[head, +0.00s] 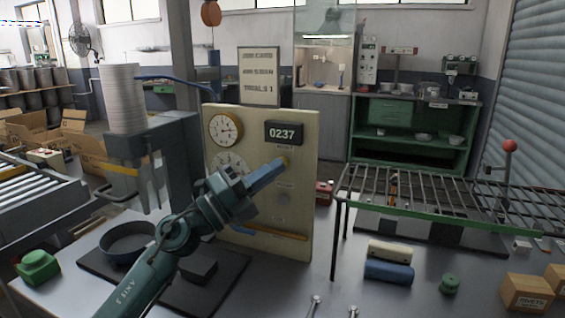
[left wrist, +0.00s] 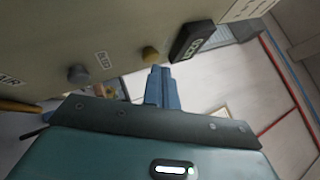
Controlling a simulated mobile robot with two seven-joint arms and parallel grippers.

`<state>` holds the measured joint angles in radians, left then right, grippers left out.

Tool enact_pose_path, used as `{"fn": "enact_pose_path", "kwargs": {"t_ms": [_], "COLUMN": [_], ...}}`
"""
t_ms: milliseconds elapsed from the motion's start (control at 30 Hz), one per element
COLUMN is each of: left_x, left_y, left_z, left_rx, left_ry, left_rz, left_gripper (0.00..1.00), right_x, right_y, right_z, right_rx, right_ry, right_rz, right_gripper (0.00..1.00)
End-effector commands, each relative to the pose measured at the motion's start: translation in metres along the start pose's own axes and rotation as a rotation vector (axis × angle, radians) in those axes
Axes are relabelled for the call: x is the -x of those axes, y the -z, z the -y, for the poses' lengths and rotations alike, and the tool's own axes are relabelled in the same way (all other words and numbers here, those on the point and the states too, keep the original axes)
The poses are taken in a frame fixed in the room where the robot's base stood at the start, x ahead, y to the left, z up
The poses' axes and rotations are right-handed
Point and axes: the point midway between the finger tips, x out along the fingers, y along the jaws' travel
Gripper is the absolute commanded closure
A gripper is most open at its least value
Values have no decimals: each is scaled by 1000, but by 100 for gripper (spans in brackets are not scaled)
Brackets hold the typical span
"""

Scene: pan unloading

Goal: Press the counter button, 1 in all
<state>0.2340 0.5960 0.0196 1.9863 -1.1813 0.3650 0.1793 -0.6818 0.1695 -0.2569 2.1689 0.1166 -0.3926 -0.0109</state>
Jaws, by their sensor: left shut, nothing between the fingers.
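A cream upright panel (head: 305,225) stands on the table. Its black counter display (head: 284,133) reads 0237. A small yellow button (left wrist: 150,53) sits below the display, which also shows in the left wrist view (left wrist: 192,40). My left gripper (head: 283,163) is shut and empty, its blue fingers reaching up to the panel just under the display. In the left wrist view its fingertips (left wrist: 158,70) lie close beside the yellow button. I cannot tell whether they touch it. In the head view the fingertips partly cover the button. My right gripper is not in view.
The panel also carries a clock (head: 225,130), a gauge, and a grey knob (left wrist: 78,73). A round pan (head: 127,240) lies on a dark mat at left. A wire rack (head: 440,200) stands at right. A blue roll (head: 388,272) and a green button box (head: 38,268) lie on the table.

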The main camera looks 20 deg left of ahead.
Motion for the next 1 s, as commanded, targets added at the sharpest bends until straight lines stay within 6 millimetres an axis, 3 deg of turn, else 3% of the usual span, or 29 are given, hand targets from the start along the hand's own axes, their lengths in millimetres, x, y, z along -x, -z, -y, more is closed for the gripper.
{"fn": "enact_pose_path", "kwargs": {"t_ms": [1000], "left_x": [-6], "left_y": [-4], "left_z": [-4], "left_rx": [1], "left_ry": [0], "left_rz": [1], "left_gripper": [100], "right_x": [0], "right_y": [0], "right_z": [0], "right_rx": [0], "right_ry": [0], "right_rz": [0], "right_gripper": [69]}}
